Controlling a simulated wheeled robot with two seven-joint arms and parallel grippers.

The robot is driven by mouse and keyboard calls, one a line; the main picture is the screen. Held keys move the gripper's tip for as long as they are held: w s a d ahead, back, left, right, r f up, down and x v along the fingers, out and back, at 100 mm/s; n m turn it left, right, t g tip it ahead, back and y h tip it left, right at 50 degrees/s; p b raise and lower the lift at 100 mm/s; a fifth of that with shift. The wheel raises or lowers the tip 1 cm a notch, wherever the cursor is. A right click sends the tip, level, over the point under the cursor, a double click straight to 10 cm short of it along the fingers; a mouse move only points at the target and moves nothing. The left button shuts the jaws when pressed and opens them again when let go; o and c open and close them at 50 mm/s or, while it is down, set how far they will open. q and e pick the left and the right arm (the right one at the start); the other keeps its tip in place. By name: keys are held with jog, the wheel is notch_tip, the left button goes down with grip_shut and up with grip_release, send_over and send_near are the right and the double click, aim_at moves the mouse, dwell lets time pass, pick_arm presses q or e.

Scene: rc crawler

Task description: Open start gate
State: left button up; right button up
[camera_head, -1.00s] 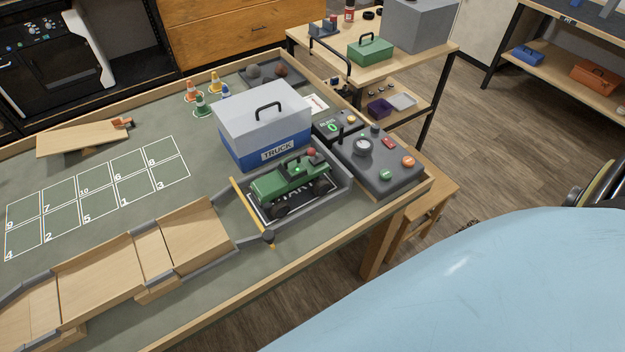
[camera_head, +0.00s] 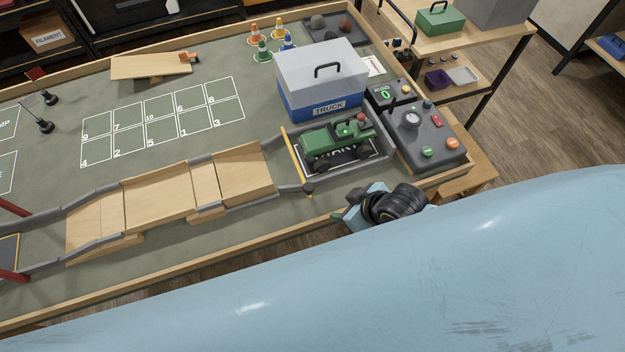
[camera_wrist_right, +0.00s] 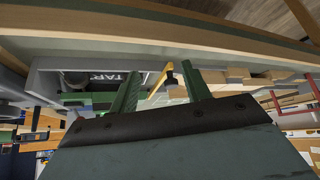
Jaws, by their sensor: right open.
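The start gate (camera_head: 294,158) is a thin yellow bar across the front of the grey start bay, with a dark pivot (camera_head: 308,188) at its near end. The green truck (camera_head: 338,143) stands behind it in the bay. My right gripper (camera_head: 355,208) is open and empty, just right of the pivot near the table's front edge. In the right wrist view, the yellow gate (camera_wrist_right: 160,80) shows in the gap between my right fingertips (camera_wrist_right: 160,70), beyond them; I cannot tell how far. My left gripper is out of view.
Wooden ramp pieces (camera_head: 160,195) lead left from the gate. A white and blue truck box (camera_head: 322,80) stands behind the bay. A grey control box (camera_head: 428,135) with buttons sits to the right. The table's wooden front rim (camera_head: 225,265) runs below.

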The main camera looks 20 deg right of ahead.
aim_at(309, 187)
notch_tip(309, 187, up, 7)
jog(key=w+d+n+y+p, duration=0.1)
jog(key=w+n+y+p, duration=0.1)
jog(key=n+y, duration=0.1)
jog(key=x, duration=0.4)
jog(key=b+x, duration=0.1)
jog(key=x, duration=0.3)
jog(key=b+x, duration=0.1)
jog(key=x, duration=0.4)
jog(key=shift+w+r, duration=0.1)
jog(key=shift+w, duration=0.25)
grip_shut()
